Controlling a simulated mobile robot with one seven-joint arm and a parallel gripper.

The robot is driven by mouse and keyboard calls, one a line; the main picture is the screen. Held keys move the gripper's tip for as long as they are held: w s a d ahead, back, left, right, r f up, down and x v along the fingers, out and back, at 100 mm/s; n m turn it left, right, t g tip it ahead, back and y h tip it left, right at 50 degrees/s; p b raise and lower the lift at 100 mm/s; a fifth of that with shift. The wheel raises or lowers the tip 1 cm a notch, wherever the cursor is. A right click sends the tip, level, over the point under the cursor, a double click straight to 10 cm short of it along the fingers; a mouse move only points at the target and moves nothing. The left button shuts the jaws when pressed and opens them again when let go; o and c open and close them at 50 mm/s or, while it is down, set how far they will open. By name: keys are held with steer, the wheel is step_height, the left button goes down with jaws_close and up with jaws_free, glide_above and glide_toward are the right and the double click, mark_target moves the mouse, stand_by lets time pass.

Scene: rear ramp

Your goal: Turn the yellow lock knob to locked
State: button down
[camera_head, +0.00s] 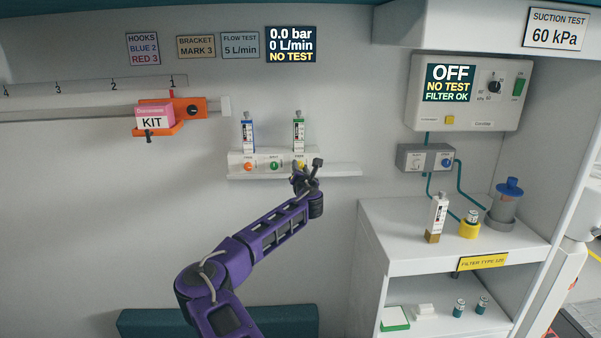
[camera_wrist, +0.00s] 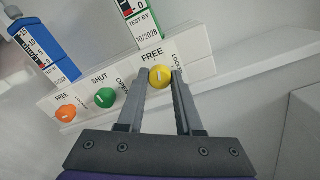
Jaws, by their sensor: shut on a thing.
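The yellow lock knob (camera_wrist: 160,77) sits at the right end of a white wall block, with FREE printed above it and a LOCKED label at its right. Its pale mark seems to point roughly up towards FREE, but it is small. My gripper (camera_wrist: 161,79) has one finger on each side of the knob, shut on it. In the head view my gripper (camera_head: 301,175) is at the block's right end and partly covers the yellow knob (camera_head: 299,164).
An orange knob (camera_wrist: 66,106) and a green knob (camera_wrist: 105,98) sit left on the same block (camera_head: 240,158). Flow meters with blue (camera_head: 248,133) and green (camera_head: 298,132) stand above it. A white shelf (camera_head: 345,170) extends right. Right of my arm stands a cabinet (camera_head: 400,225) with bottles.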

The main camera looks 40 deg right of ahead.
steer(key=m+b, duration=0.7)
steer(key=m, duration=0.6)
steer(key=shift+a+m+h, duration=0.1)
steer(key=shift+m+h, duration=0.3)
steer(key=shift+b, duration=0.3)
steer(key=c, duration=0.6)
jaws_free()
